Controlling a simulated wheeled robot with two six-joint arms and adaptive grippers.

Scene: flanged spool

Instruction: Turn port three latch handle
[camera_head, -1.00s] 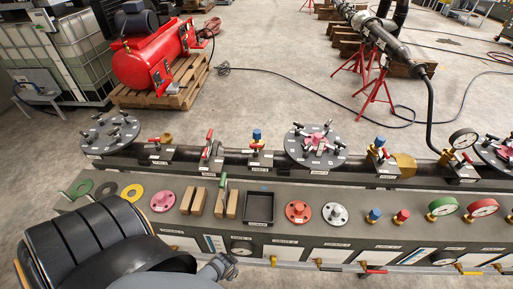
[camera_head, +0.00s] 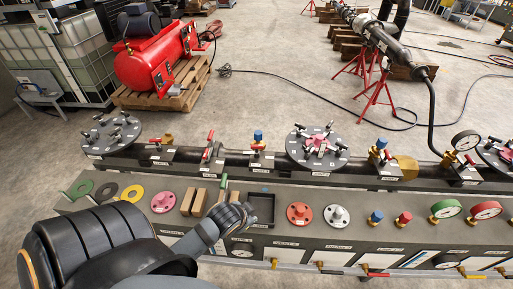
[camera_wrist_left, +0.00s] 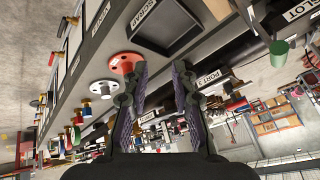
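A "PORT 3" label (camera_wrist_left: 209,78) shows in the left wrist view, just beyond my left gripper's right finger. Its latch handle is not clearly visible there. In the head view, fittings stand along the dark pipe, including one with a red handle (camera_head: 209,147) and one with a blue cap (camera_head: 258,137). Their labels are too small to read, so I cannot tell which is port three. My left gripper (camera_head: 240,214) is over the bench's front part, beside the black tray. In the wrist view its two fingers (camera_wrist_left: 160,97) are apart with nothing between them. My right gripper is out of view.
The black tray (camera_head: 261,206), a red flange (camera_head: 299,213) and a white flange (camera_head: 336,216) lie on the bench. Wooden blocks (camera_head: 195,201) stand left of my gripper. A round plate with a pink hub (camera_head: 318,145) sits on the pipe. Gauges (camera_head: 444,208) stand at the right.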

